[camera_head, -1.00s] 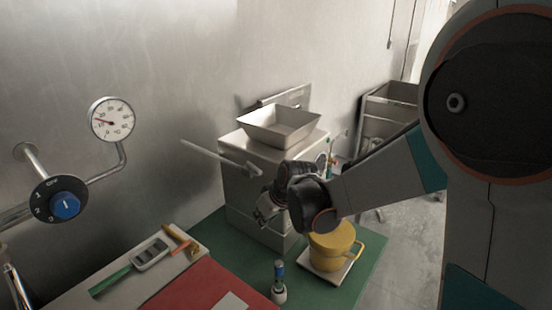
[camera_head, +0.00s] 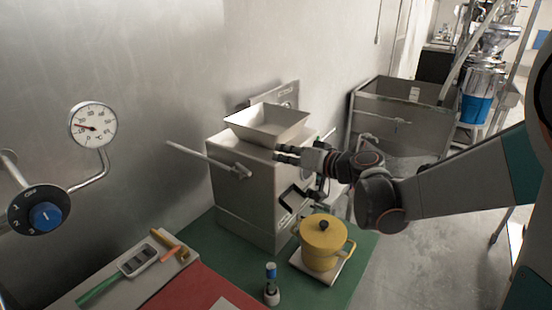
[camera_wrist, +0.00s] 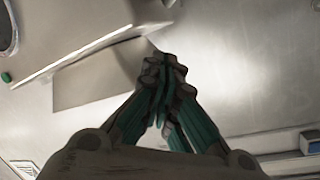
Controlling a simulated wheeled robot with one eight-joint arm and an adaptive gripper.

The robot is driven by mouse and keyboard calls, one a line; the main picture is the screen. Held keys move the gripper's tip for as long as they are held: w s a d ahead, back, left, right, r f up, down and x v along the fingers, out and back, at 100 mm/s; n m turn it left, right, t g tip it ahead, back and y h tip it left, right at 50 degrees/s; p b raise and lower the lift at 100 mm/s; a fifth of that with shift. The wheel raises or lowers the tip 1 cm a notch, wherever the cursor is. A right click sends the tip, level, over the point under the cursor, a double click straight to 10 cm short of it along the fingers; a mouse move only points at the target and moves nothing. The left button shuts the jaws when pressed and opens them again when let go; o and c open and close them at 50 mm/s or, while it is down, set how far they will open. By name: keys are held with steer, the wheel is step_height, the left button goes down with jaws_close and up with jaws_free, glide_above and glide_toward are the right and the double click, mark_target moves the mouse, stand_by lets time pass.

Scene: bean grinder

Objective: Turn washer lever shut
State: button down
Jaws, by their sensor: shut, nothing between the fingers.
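A long pale lever (camera_head: 205,156) sticks out to the left from a pivot on the front of the white grinder box (camera_head: 240,190) in the head view. It slopes slightly down toward its pivot. No label shows, so I cannot tell for sure that it is the washer lever. My gripper (camera_head: 279,153) is shut and empty, beside the box's upper right part, just below the hopper (camera_head: 266,124) and to the right of the lever's pivot. It appears apart from the lever. In the wrist view my closed fingertips (camera_wrist: 165,72) stand before pale metal surfaces.
A black crank handle (camera_head: 291,192) is on the box below my gripper. A yellow lidded pot (camera_head: 323,245) stands on a white plate on the green mat. A blue-knobbed dial (camera_head: 45,215) and a gauge (camera_head: 93,126) are at the left wall. A metal bin (camera_head: 405,115) stands behind.

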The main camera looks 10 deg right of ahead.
mark_target(262, 161)
steer(key=b+x, duration=0.1)
steer(key=x, duration=0.7)
steer(key=shift+w+a+f, duration=0.1)
steer(key=shift+a+f, duration=0.05)
steer(key=shift+a, duration=0.05)
steer(key=shift+s+a+f+b, duration=0.25)
steer(key=shift+a+f+b, duration=0.2)
steer(key=shift+f, duration=0.35)
steer(key=shift+s+a+f+b, duration=0.25)
steer(key=shift+a+f, duration=0.25)
steer(key=shift+f, duration=0.3)
steer(key=shift+s+a+m+t+h, duration=0.15)
steer(key=shift+m+t+h, duration=0.35)
steer(key=shift+m+h, duration=0.3)
steer(key=shift+s+a+m+t+h, duration=0.2)
steer(key=shift+m+t+h, duration=0.35)
steer(key=shift+h, duration=0.45)
steer(key=shift+s+a, duration=0.2)
steer(key=shift+a, duration=0.15)
steer(key=a+b, duration=0.1)
steer(key=a, duration=0.6)
steer(key=shift+s, duration=0.2)
steer(key=shift+a+r, duration=0.1)
steer(key=shift+a, duration=0.2)
